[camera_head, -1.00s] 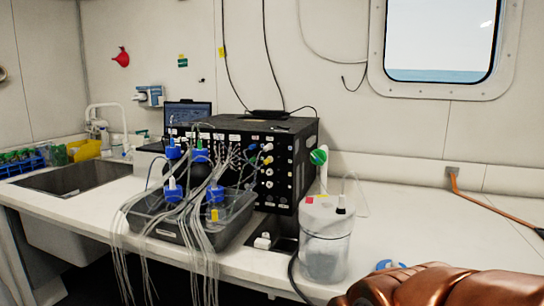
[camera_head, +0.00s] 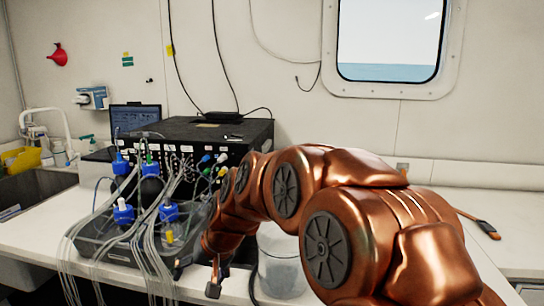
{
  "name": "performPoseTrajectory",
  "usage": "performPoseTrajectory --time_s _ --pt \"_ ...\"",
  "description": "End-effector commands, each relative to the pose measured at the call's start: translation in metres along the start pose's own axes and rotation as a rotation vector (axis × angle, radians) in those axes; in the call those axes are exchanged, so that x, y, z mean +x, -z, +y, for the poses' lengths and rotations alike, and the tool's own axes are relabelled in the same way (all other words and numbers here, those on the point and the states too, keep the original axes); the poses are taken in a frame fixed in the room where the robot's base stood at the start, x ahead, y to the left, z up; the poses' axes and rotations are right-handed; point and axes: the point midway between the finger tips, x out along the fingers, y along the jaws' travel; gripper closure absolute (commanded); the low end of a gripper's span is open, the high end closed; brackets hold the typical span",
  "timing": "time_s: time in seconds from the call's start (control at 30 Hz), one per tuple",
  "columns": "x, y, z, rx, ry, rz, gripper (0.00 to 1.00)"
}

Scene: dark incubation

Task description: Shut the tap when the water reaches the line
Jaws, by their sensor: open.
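My gripper (camera_head: 197,274) hangs at the end of my copper-coloured arm (camera_head: 350,220), open and empty, fingers pointing down. It is in front of the counter, just left of a clear cylindrical container (camera_head: 283,268). My arm covers the container's upper part. The green-handled fitting on a white upright that showed behind this container earlier is now hidden by my arm. A white curved tap (camera_head: 48,113) stands at the sink on the far left, well away from my gripper. I cannot make out a water level or a line.
A grey tray (camera_head: 120,247) with blue-capped bottles (camera_head: 123,212) and many thin tubes (camera_head: 75,250) is left of my gripper. A black instrument box (camera_head: 240,135) stands behind it. The white counter (camera_head: 30,235) has some free room at front left.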

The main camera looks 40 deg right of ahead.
Motion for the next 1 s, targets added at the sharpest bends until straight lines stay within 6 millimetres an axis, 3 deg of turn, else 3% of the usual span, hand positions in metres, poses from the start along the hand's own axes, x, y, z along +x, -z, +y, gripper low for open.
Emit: performPoseTrajectory --time_s 0.03,0.1,0.2,0.3,0.4,0.5,0.63,1.0 --pt "-0.021 0.048 0.008 0.076 0.021 0.087 0.17" --pt "-0.045 0.103 0.026 0.169 0.048 0.206 0.17" --pt "-0.079 0.168 0.062 0.288 0.069 0.358 0.17" --pt "-0.115 0.216 0.101 0.388 0.079 0.49 0.17" --pt "-0.143 0.248 0.137 0.466 0.079 0.59 0.17" --pt "-0.164 0.266 0.162 0.515 0.078 0.66 0.17" --pt "-0.175 0.276 0.177 0.543 0.076 0.701 0.17" --pt "-0.155 0.292 0.18 0.546 0.078 0.697 0.17"
